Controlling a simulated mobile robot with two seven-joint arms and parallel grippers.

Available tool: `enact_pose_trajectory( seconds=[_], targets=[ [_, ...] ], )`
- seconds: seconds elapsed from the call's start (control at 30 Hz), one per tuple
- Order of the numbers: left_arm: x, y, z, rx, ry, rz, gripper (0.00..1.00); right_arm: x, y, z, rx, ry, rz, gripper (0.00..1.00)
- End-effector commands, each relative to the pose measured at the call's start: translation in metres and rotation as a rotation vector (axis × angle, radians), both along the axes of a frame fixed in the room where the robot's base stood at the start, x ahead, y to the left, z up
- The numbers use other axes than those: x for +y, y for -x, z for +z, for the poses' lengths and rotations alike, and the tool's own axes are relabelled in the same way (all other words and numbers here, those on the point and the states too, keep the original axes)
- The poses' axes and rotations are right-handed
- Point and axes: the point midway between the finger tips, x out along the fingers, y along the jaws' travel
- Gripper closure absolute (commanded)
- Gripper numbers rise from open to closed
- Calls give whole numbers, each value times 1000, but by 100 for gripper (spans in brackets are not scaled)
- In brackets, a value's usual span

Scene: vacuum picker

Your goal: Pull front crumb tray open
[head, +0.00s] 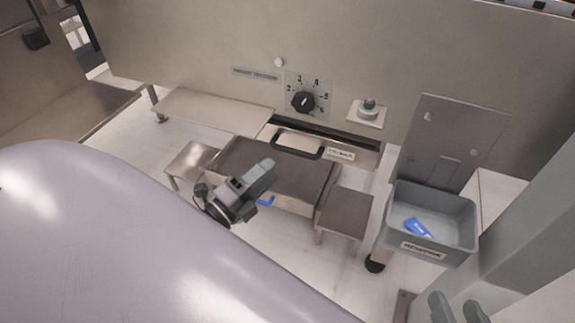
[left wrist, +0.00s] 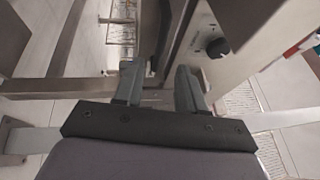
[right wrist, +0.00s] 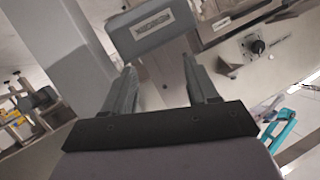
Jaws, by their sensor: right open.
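The front crumb tray shows in the head view as a metal drawer front with a "CRUMBS" label (head: 341,154), low on the grey machine. Its dark bar handle (head: 298,150) stands in front of it. How far the tray is in or out is hard to tell. My left gripper (head: 268,168) is in front of and slightly left of the handle, above a brown-topped stand (head: 290,170), apart from the handle. Its fingers are apart and empty in the left wrist view (left wrist: 158,85). My right gripper (head: 458,305) is at the lower right, far from the tray, open and empty in the right wrist view (right wrist: 160,80).
A grey bin (head: 440,245) holding a blue item (head: 417,228) stands right of the tray. Low metal stands (head: 345,212) flank the brown-topped one. A numbered dial (head: 303,102) and a knob (head: 368,107) sit above the tray. A small blue thing (head: 266,202) shows beside my left gripper.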

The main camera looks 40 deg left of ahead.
Motion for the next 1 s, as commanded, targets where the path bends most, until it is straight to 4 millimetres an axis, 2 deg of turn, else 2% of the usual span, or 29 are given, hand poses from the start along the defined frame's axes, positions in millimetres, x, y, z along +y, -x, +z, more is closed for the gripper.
enact_pose_trajectory(
  seconds=[0.5,0.7,0.93,0.97,1.0],
  targets=[
    [-10,-59,9,-4,-5,-1,60,-8,1,-2,-60,46,-15,42],
    [-11,-68,11,-2,-5,0,60,-10,2,-2,-72,57,-19,42],
    [-12,-69,11,-2,-4,0,60,-10,1,-1,-73,56,-20,42],
    [-11,-69,11,-2,-4,0,67,-10,1,-1,-73,56,-20,42],
    [-11,-69,11,-2,-4,0,80,-10,2,-1,-73,56,-20,42]
  ],
)
